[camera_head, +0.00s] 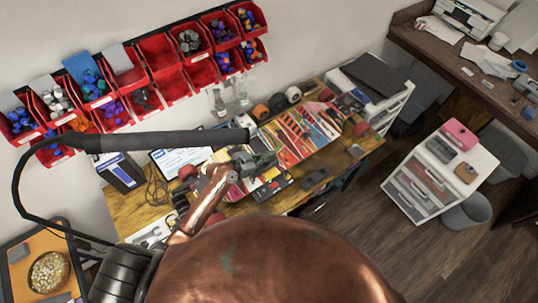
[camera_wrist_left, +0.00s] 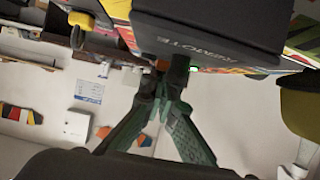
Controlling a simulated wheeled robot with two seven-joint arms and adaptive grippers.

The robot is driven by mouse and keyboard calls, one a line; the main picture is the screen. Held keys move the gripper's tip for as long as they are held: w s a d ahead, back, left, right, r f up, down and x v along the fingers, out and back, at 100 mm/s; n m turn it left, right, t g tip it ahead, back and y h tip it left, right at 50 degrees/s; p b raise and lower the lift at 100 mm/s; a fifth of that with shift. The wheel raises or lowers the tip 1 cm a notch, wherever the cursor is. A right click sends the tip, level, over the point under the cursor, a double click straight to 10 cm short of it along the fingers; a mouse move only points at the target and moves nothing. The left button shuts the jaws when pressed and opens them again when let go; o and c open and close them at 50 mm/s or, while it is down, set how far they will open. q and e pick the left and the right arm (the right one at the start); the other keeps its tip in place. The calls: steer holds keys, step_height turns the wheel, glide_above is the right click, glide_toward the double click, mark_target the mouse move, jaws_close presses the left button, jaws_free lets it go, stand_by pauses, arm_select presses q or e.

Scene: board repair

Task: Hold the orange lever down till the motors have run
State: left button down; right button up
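My left gripper (camera_head: 254,163) is over the workbench, among the tools. In the left wrist view its dark green fingers (camera_wrist_left: 166,84) come together at the tips, with no clear object between them. The tips are at the edge of a black box (camera_wrist_left: 208,28) with pale lettering. A small orange piece (camera_wrist_left: 162,65), which may be the orange lever, shows right at the fingertips. I cannot tell whether they touch or press it, and most of it is hidden. No motors can be made out. My right gripper is not in view.
The wooden workbench (camera_head: 130,212) carries many coloured tools, tape rolls and a small dark device (camera_head: 315,178). Red bins (camera_head: 157,50) line the wall behind. A white drawer unit (camera_head: 410,200) stands to the right, with open floor between.

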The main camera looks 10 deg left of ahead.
arm_select(q)
steer(key=shift+s+f, duration=0.15)
steer(key=shift+f, duration=0.15)
steer(key=shift+w+d+r, duration=0.25)
steer(key=shift+w+d, duration=0.25)
steer(key=shift+w, duration=0.15)
steer(key=shift+r, duration=0.1)
steer(key=shift+w+r+p, duration=0.1)
steer(key=shift+r+p, duration=0.25)
steer(key=shift+r, duration=0.15)
step_height(320, 180, up, 4)
steer(key=shift+f+p, duration=0.25)
steer(key=shift+p, duration=1)
steer(key=b+v, duration=0.1)
steer(key=v, duration=0.3)
steer(key=b+v, duration=0.1)
steer(key=v, duration=0.3)
steer(key=shift+f, duration=0.2)
steer(key=shift+v, duration=0.8)
